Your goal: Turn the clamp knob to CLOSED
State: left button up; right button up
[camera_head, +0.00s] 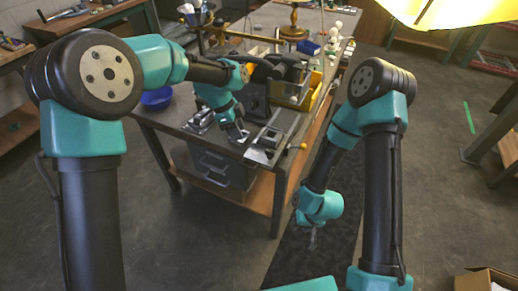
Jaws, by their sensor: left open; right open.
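A grey metal fixture (264,147) sits at the front right of the workbench (164,123). A small yellow ball (303,146) sticks out at its right side; I cannot tell whether this is the clamp knob or part of it. No OPEN or CLOSED marking is readable. My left gripper (239,134) is open, pointing down at the bench top just left of the fixture. Its fingers are small in view, and I cannot tell whether they touch anything. My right gripper (313,240) is open and empty, hanging low in front of the bench, well away from the fixture.
A yellow bin (318,90) stands behind the fixture. White figure-like parts (334,42) and a brass stand (293,28) are farther back. A yellow lampshade-like shape (450,12) fills the top right. Floor is clear around my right gripper.

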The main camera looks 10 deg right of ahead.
aim_at(270, 151)
pick_arm(q)
jog(key=s+d+r+m, duration=0.1)
jog(key=d+r+m, duration=0.3)
jog(key=r, duration=0.6)
jog(key=shift+s+d+g, duration=0.15)
jog(key=shift+d+g, duration=0.2)
jog(key=shift+g, duration=0.05)
jog(key=x, duration=1.7)
jog(key=shift+a+f, duration=0.1)
jog(key=shift+f, duration=0.2)
grip_shut()
